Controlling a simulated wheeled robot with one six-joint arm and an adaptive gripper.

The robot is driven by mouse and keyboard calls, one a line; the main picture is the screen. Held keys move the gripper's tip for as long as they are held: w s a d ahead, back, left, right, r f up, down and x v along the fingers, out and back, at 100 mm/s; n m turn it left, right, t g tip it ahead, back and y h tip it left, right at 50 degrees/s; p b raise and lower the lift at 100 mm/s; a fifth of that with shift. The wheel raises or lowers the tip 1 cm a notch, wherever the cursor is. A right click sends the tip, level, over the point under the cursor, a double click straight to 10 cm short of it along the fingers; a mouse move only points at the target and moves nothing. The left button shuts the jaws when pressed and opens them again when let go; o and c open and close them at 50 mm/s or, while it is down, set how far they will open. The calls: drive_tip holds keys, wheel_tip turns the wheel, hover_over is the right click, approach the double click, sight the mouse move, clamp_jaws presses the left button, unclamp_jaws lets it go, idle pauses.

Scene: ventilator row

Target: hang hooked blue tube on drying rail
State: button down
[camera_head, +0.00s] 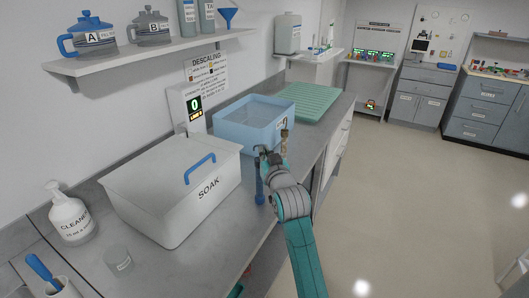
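A slim blue tube (259,186) is upright above the grey counter, just left of my gripper. Its top end is at the gripper's fingers, and its hook is too small to make out. My gripper (266,154) is in front of the blue basin's near corner. The fingers are small and dark, and I cannot see whether they close on the tube. I cannot make out a drying rail for certain; a green ribbed rack (308,101) lies on the counter behind the basin.
A blue basin (232,137) and a white lidded SOAK box (150,205) take up much of the counter. A brass-coloured piece (284,135) is by the basin's right side. A cleaner bottle (70,213) and a clear cup (117,259) are at lower left. The floor at right is clear.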

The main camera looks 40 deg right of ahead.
drive_tip(key=c, duration=1.3)
unclamp_jaws()
drive_tip(key=shift+f, duration=0.1)
drive_tip(key=v, duration=1.2)
drive_tip(key=shift+a, duration=0.1)
